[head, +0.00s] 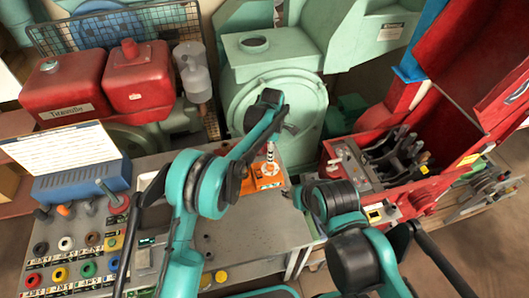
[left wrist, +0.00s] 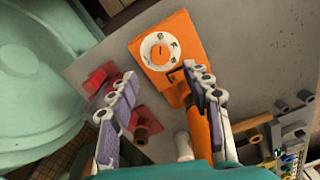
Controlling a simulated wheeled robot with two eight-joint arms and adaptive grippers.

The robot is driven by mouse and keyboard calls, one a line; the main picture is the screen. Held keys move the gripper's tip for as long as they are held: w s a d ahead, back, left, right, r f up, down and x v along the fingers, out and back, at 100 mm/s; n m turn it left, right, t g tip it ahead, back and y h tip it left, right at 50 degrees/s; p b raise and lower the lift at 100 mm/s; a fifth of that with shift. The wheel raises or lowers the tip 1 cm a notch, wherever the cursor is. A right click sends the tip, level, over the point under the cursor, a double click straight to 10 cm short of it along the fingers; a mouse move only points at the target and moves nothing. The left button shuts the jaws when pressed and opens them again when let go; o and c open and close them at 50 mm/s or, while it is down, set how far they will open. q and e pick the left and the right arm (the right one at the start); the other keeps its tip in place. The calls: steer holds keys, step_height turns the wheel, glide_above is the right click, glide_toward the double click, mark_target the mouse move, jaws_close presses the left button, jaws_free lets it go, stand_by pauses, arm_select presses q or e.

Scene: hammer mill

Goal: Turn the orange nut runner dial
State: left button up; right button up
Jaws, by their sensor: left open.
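The orange nut runner (head: 262,182) lies on the grey bench; its boxy orange body (left wrist: 180,32) and orange handle also show in the left wrist view. On the body is a round white dial (left wrist: 160,52) with dark marks. My left gripper (head: 270,155) is above the nut runner in the head view. In the left wrist view my left gripper (left wrist: 158,86) is open and empty, its fingers either side of the picture middle. The dial shows beyond the fingertips. The right finger overlaps the handle. My right arm shows at the lower right, but I cannot make out its gripper.
Red parts (left wrist: 145,118) lie beside the nut runner. A pale green machine (head: 275,95) stands behind the bench. Coloured rings (head: 75,260) and a blue box (head: 85,182) fill the bench's left side. A red open machine (head: 450,120) stands right.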

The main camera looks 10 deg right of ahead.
mark_target(271, 166)
arm_select(q)
step_height(271, 166, down, 8)
steer(key=shift+d+b, duration=0.1)
steer(key=shift+b, duration=1.05)
jaws_close()
